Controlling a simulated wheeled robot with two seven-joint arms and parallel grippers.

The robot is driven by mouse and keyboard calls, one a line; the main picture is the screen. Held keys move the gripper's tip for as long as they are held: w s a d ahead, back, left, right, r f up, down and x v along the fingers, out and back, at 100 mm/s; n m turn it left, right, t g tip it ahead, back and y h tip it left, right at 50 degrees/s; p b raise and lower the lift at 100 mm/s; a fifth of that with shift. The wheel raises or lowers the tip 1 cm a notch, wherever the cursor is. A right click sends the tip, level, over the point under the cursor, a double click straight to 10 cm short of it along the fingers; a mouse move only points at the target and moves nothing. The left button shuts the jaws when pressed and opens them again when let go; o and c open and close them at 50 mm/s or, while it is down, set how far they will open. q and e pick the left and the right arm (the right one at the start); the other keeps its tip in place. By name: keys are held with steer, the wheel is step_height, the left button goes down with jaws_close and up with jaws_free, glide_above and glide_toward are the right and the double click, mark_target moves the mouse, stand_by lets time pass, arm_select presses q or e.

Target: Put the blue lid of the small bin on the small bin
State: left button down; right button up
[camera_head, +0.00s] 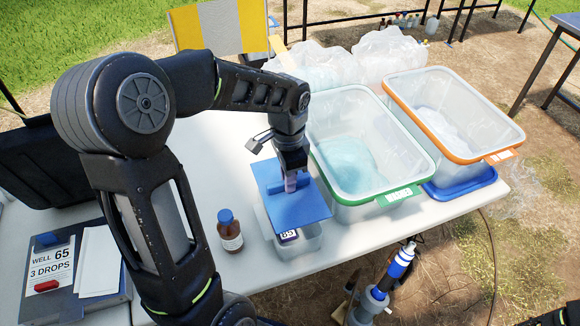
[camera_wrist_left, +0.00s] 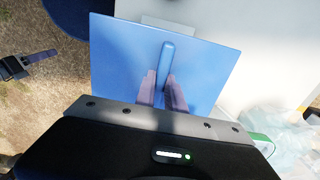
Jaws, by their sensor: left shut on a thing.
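The blue lid (camera_head: 287,193) is a flat square plate with a raised bar handle (camera_wrist_left: 165,62). My left gripper (camera_head: 290,182) is shut on this handle from above, with a finger on each side in the left wrist view (camera_wrist_left: 163,88). The small bin (camera_head: 296,243) is clear and stands on the white table below the lid. The lid covers most of its opening and looks turned relative to its rim. A label with a number shows at the bin's front. I cannot tell whether the lid touches the rim.
A brown bottle (camera_head: 230,232) with a blue cap stands just left of the small bin. A green-rimmed bin (camera_head: 322,172) stands close on the right, with an orange-rimmed bin (camera_head: 458,156) beyond it. A box with a well card (camera_head: 50,268) lies at left.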

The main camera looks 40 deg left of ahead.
mark_target(289, 196)
arm_select(q)
steer(key=shift+w+f, duration=0.1)
steer(key=shift+w, duration=0.05)
steer(key=shift+f+b, duration=2.5)
steer(key=shift+f, duration=0.8)
steer(key=shift+f+b, duration=0.85)
steer(key=shift+f, duration=0.3)
steer(key=c, duration=1.3)
jaws_free()
steer(key=shift+c, duration=0.2)
